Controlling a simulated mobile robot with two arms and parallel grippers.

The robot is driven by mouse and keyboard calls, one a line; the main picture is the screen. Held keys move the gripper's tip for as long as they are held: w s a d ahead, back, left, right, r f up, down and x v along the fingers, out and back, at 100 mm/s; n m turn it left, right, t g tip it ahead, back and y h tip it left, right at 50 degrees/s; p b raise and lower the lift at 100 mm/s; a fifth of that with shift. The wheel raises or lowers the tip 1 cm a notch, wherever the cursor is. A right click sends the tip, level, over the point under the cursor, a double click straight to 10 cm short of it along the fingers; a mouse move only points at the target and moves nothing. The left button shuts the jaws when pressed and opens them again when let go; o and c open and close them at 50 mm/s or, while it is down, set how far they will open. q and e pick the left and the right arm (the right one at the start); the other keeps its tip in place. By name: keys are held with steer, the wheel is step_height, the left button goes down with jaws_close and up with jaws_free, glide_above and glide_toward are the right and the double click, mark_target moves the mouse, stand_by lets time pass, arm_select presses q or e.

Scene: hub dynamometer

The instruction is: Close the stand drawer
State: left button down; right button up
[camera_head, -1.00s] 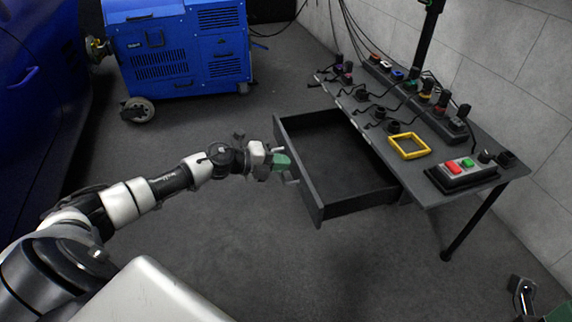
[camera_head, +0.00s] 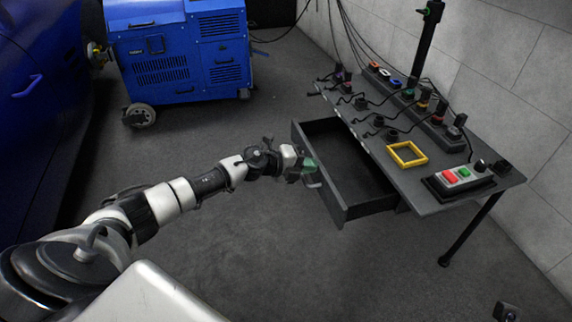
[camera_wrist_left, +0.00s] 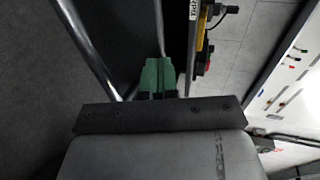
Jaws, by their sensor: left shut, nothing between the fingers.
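The stand drawer (camera_head: 352,213) is a dark open-topped box that sticks out from under the table-like stand (camera_head: 440,202) in the head view, partly pulled out and empty inside. My left gripper (camera_head: 311,165) is at the drawer's front panel, beside the handle. Its green fingers are shut with nothing between them, and they also show in the left wrist view (camera_wrist_left: 158,75). A metal bar, likely the handle (camera_wrist_left: 88,45), runs left of the fingers there. I cannot tell whether the fingertips touch the panel.
On the stand lie a yellow square frame (camera_head: 407,154), a box with red and green buttons (camera_head: 458,181) and several cabled plugs. A blue machine (camera_head: 180,60) stands at the back left. The floor (camera_head: 240,230) before the drawer is clear.

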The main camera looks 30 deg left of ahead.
arm_select(q)
glide_above(345, 175)
steer(key=shift+s+a, duration=0.3)
steer(key=shift+s, duration=0.05)
steer(key=shift+w+d, duration=0.25)
steer(key=shift+w, duration=0.1)
